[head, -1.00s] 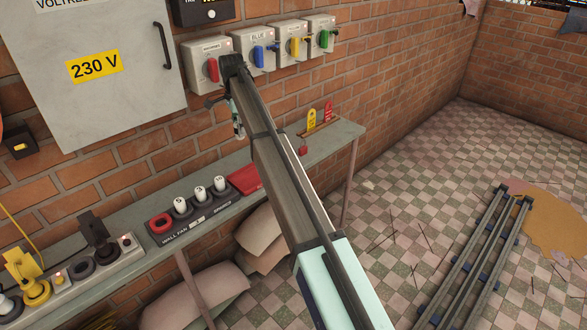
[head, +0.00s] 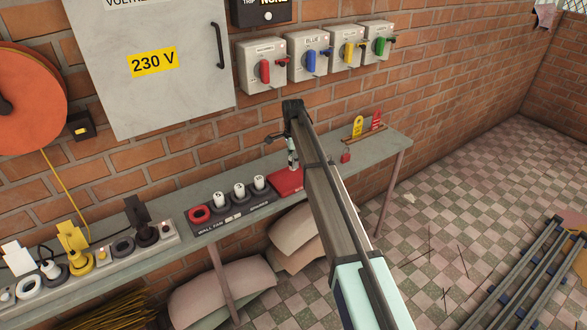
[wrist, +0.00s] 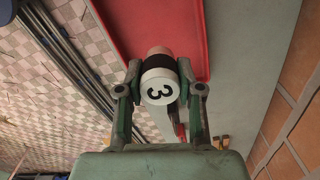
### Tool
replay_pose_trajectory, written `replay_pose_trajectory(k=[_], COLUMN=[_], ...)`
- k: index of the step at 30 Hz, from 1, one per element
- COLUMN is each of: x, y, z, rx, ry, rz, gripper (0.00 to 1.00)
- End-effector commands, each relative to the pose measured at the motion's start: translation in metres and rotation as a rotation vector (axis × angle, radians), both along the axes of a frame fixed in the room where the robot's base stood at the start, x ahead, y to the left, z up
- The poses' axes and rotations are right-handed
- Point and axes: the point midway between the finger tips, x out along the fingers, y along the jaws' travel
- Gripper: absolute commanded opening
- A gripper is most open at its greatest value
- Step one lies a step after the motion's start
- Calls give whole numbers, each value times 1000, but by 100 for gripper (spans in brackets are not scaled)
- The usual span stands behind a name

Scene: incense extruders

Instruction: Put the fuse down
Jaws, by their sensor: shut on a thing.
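My gripper (wrist: 160,88) is shut on a fuse (wrist: 158,90) with a white end marked 3, a dark band and a paler far end. In the wrist view the fuse lies between both fingers, over the red tray (wrist: 130,25). In the head view my gripper (head: 293,165) points down just above the red tray (head: 285,183) on the shelf. Whether the fuse touches the tray is hard to tell.
A dark fuse rack (head: 232,215) left of the tray holds several white fuses and an empty red-ringed socket (head: 199,215). A red padlock (head: 345,157) and tags (head: 358,126) are to the right. Switch boxes (head: 262,66) hang above the shelf (head: 225,172).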

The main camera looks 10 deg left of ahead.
Motion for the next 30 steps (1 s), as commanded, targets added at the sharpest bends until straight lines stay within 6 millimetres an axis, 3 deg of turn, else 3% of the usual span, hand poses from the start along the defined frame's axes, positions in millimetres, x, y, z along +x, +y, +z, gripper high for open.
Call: replay_pose_trajectory(k=[8,16,30], x=[0,0,0], y=[0,0,0], z=[-17,-50,-58], rx=[0,0,0], ry=[0,1,-1], rz=[0,0,0], gripper=[1,1,1])
